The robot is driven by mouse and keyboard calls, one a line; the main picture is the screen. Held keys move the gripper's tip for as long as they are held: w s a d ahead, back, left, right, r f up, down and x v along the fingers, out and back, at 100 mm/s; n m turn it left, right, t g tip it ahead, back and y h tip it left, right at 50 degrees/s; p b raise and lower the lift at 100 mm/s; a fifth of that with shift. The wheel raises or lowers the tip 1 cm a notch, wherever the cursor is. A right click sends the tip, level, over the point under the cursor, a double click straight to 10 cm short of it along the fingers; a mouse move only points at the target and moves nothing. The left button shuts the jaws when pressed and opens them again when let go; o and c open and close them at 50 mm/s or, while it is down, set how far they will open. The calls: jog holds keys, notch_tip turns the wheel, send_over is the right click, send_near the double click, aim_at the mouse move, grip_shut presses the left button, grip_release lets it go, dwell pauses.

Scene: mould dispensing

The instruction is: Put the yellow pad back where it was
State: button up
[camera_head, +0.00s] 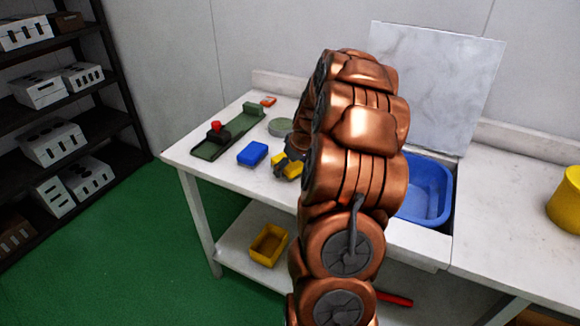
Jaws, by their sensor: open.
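The yellow pad (294,174) lies on the white worktop, left of my copper-coloured arm and right of a blue pad (252,153). My gripper (283,166) is at the yellow pad, with its dark fingers partly covering it. The gripper is open. Whether the fingers touch the pad cannot be told at this size. My arm hides the worktop to the right of the pad.
A dark green tray (207,151) with a red-knobbed part (216,126) lies at the left. A round green disc (281,127) and a small orange piece (268,101) lie behind. A blue basin (428,190) is right of my arm. A yellow bin (267,246) sits below.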

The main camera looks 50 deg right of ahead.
jog(key=shift+r, duration=0.2)
jog(key=b+v, duration=0.2)
jog(key=v, duration=1)
jog(key=s+a+n+g+y, duration=0.1)
jog(key=s+a+g, duration=0.15)
jog(key=a, duration=1.05)
jog(key=s+a+g+y, duration=0.1)
jog(key=s+a, duration=0.2)
jog(key=a, duration=1)
jog(key=s+a+f+g, duration=0.1)
jog(key=s+a+f, duration=0.1)
jog(key=s+a, duration=0.3)
jog(key=s+a+f+g+h, duration=0.1)
jog(key=s+a, duration=0.5)
jog(key=s, duration=0.8)
jog(key=shift+f+g+h, duration=0.3)
jog(key=shift+f+g, duration=0.05)
jog(key=shift+f, duration=0.15)
jog(key=shift+s, duration=0.1)
